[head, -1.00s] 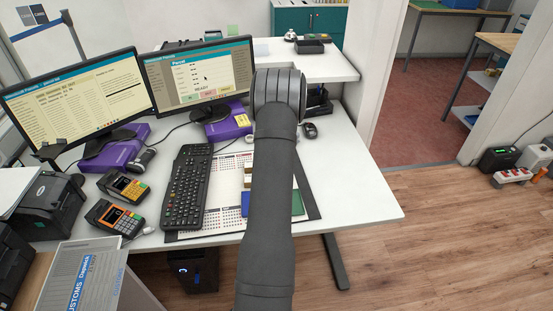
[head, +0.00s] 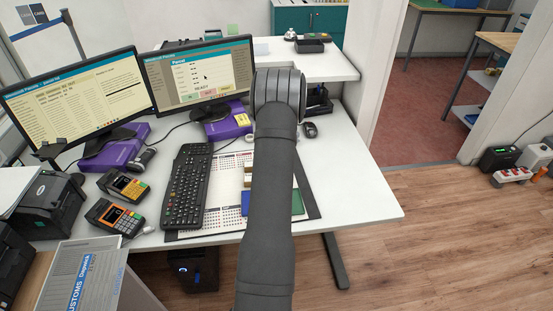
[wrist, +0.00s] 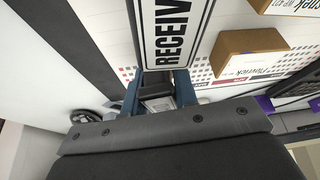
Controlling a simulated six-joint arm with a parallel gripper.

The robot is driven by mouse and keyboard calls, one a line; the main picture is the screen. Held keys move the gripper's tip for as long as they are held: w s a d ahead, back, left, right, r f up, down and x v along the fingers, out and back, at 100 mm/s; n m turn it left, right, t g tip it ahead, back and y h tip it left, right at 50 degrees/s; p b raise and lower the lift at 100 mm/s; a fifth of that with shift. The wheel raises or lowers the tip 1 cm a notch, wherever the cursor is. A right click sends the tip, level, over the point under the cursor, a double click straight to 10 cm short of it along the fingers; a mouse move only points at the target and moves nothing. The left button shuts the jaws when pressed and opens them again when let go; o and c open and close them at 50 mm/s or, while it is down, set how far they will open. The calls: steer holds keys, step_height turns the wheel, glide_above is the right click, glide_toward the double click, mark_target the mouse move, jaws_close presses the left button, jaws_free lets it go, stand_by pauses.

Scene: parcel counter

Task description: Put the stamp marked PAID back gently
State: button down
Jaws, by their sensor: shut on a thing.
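In the wrist view my gripper (wrist: 157,88) has its two blue fingers on either side of a small dark-and-grey block (wrist: 158,102). A white plate with a black border and the letters RECEIV (wrist: 172,35) lies right beyond the fingertips, in line with the block; its end is cut off by the picture edge. It looks like part of the held stamp. No marking PAID is readable in either view. In the head view my own arm hides the gripper and what it holds.
Small brown-topped boxes (wrist: 247,50) lie close to the right of the plate. The desk (head: 355,195) holds a keyboard (head: 187,185), a calendar mat (head: 226,195), a blue-green booklet (head: 298,203) and a mouse (head: 310,130). A dark stand (head: 319,103) is partly hidden behind my arm.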

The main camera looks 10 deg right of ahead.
steer(key=shift+f, duration=0.1)
stand_by(0.3)
steer(key=c, duration=1.1)
jaws_free()
steer(key=shift+o, duration=0.2)
steer(key=v, duration=1.7)
steer(key=shift+r, duration=0.2)
steer(key=shift+f, duration=0.15)
steer(key=x, duration=1.7)
steer(key=shift+o, duration=0.5)
